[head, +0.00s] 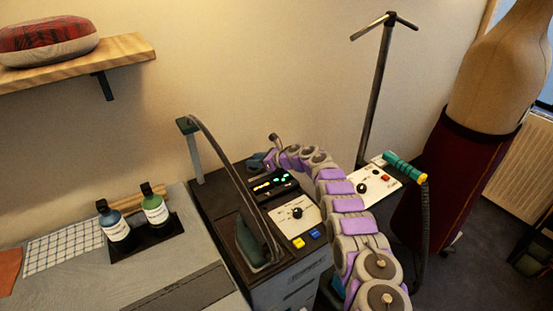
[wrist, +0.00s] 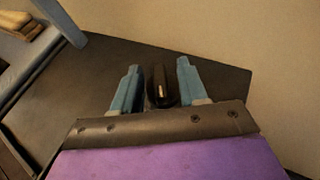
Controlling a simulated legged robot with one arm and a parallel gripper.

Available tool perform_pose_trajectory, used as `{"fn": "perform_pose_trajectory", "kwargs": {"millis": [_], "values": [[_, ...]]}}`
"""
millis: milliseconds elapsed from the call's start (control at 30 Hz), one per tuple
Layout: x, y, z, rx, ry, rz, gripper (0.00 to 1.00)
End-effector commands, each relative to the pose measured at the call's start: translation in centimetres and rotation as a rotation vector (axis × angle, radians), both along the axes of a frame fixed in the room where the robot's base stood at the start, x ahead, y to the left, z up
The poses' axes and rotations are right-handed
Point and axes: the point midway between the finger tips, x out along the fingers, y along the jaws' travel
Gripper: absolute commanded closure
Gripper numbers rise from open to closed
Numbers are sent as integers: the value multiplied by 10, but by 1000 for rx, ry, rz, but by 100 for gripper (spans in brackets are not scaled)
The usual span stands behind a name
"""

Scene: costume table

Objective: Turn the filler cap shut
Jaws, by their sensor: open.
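The filler cap (wrist: 160,88) is a dark, rounded knob with a small pale mark, on the dark top of the steam station (wrist: 215,80). My gripper (wrist: 157,75) is open in the wrist view. Its two blue-grey fingers stand on either side of the cap, with a visible gap at the right finger; contact on the left is unclear. In the head view my gripper (head: 257,163) is at the back of the station (head: 212,192), near the wall. The cap is hidden there behind my arm.
An iron (head: 252,243) with a curved hose rests on the station's front left, near a control panel (head: 296,214). Two bottles (head: 115,224) (head: 154,207) stand on a dark tray at left. A black post (head: 376,95) and a dress form (head: 500,75) stand at right.

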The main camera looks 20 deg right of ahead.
Motion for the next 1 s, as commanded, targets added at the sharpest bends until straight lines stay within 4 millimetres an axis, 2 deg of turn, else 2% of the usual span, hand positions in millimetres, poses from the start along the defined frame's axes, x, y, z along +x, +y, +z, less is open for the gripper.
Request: {"fn": "perform_pose_trajectory", "kwargs": {"millis": [467,1000], "values": [[-44,-42,26,-3,1,-5,57],[-106,-97,59,-1,2,-2,57]]}}
